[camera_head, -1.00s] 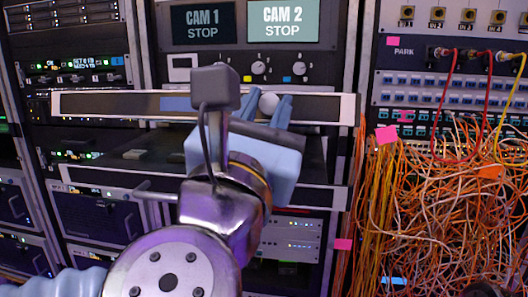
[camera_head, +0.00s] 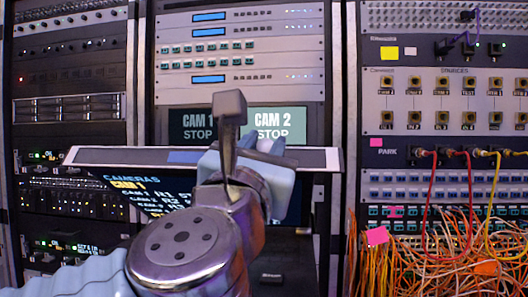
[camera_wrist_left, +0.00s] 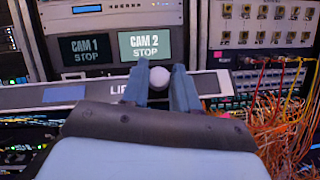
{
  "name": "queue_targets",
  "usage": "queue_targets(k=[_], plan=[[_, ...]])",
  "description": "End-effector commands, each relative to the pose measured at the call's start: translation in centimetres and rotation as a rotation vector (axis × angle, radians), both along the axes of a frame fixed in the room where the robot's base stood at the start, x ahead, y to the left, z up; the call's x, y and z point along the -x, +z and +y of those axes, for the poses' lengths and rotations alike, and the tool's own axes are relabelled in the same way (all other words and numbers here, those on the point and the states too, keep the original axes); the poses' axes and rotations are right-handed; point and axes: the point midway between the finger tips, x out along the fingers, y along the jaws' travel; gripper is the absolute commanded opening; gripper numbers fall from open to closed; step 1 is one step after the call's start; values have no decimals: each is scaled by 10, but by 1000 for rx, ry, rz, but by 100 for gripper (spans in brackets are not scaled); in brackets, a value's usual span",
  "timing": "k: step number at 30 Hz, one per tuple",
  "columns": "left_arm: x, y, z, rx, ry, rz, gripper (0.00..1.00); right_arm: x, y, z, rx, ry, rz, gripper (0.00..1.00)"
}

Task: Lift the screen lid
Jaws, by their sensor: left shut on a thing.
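The screen lid (camera_head: 110,157) is a flat panel with a pale front edge and a blue label. It is raised and tilted in the rack, and its lit screen (camera_head: 140,190) with CAMERAS and CAM 1 text shows below the edge. My left gripper (camera_head: 264,147) is shut on the round pale knob at the lid's front edge. In the left wrist view the knob (camera_wrist_left: 158,78) sits between the two blue fingers, and the lid's edge (camera_wrist_left: 30,110) runs behind them. My left wrist hides the right part of the screen. My right gripper is not in view.
The CAM 1 (camera_head: 197,125) and CAM 2 (camera_head: 282,124) displays, both reading STOP, are just behind the lid's edge. To the right, a patch panel (camera_head: 480,183) has red and yellow cables and a tangle of orange cables (camera_head: 450,270) hanging below.

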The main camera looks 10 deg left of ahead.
Motion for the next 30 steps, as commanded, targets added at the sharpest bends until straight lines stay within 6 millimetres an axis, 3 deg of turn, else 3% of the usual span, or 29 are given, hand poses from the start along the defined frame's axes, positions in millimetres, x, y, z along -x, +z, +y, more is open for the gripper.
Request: queue_targets(k=[3,4,9,20,30], plan=[[3,6,3,4,5,-13,0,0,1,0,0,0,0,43],[3,6,3,5,6,-14,30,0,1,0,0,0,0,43],[2,4,2,3,3,-9,52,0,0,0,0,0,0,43],[9,-2,2,3,1,-6,52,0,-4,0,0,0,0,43],[79,-32,9,3,1,-8,52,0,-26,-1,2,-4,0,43]])
